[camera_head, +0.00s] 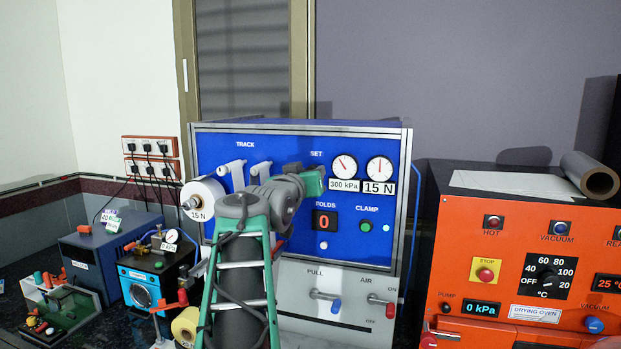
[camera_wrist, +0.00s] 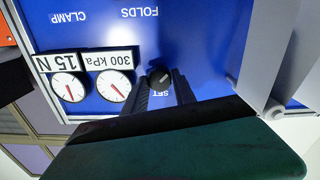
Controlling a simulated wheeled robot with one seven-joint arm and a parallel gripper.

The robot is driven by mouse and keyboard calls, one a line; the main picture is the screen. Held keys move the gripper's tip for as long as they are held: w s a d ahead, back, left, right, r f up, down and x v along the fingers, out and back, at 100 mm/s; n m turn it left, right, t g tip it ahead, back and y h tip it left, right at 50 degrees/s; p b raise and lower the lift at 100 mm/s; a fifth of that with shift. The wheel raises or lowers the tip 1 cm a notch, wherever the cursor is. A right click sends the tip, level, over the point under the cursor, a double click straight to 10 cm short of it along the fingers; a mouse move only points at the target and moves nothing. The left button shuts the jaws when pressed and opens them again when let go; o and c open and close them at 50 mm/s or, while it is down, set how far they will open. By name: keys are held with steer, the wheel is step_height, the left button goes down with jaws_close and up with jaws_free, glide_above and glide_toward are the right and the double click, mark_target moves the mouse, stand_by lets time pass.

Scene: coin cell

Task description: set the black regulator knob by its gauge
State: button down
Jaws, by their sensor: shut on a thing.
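The small black regulator knob (camera_wrist: 158,75) shows in the wrist view, which is upside down, beside the SET lettering on the blue panel. My gripper (camera_wrist: 160,86) is shut on the knob, with one dark finger on either side of it. In the head view my gripper (camera_head: 314,182) hides the knob. The gauge above the 300 kPa plate (camera_head: 344,166) stands just right of my gripper, its red needle pointing up and left. This gauge also shows in the wrist view (camera_wrist: 113,86), left of the knob.
A second gauge (camera_head: 379,169) above a 15 N plate stands right of the first. Below are a red 0 display (camera_head: 325,221) and the green CLAMP button (camera_head: 366,226). A white roll (camera_head: 203,198) sits left of my arm. An orange drying oven (camera_head: 470,240) stands at right.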

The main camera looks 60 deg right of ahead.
steer(key=c, duration=1.3)
jaws_free()
steer(key=s+a+b, duration=0.1)
steer(key=a+b, duration=0.2)
steer(key=a, duration=0.4)
steer(key=shift+s+a, duration=0.15)
steer(key=shift+a, duration=0.25)
